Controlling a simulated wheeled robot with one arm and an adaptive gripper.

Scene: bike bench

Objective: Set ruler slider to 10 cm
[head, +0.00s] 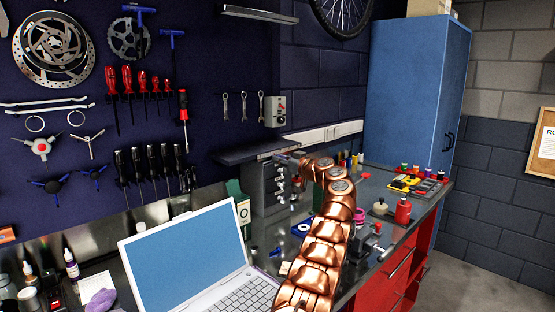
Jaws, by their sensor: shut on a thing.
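My copper arm reaches up from the bottom of the head view to the front edge of a dark shelf (245,152). My gripper (284,157) is small in this view and sits at the right end of that edge. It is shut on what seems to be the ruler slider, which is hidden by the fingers. A pale strip, perhaps the ruler (266,156), runs along the shelf edge beside my gripper. Its marks are too small to read, so I cannot tell the slider's position.
A grey drawer cabinet (258,188) stands under the shelf. An open laptop (187,254) is left of my arm. A red bottle (403,211), a vise and small coloured items crowd the bench on the right. A blue cabinet (415,90) stands behind.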

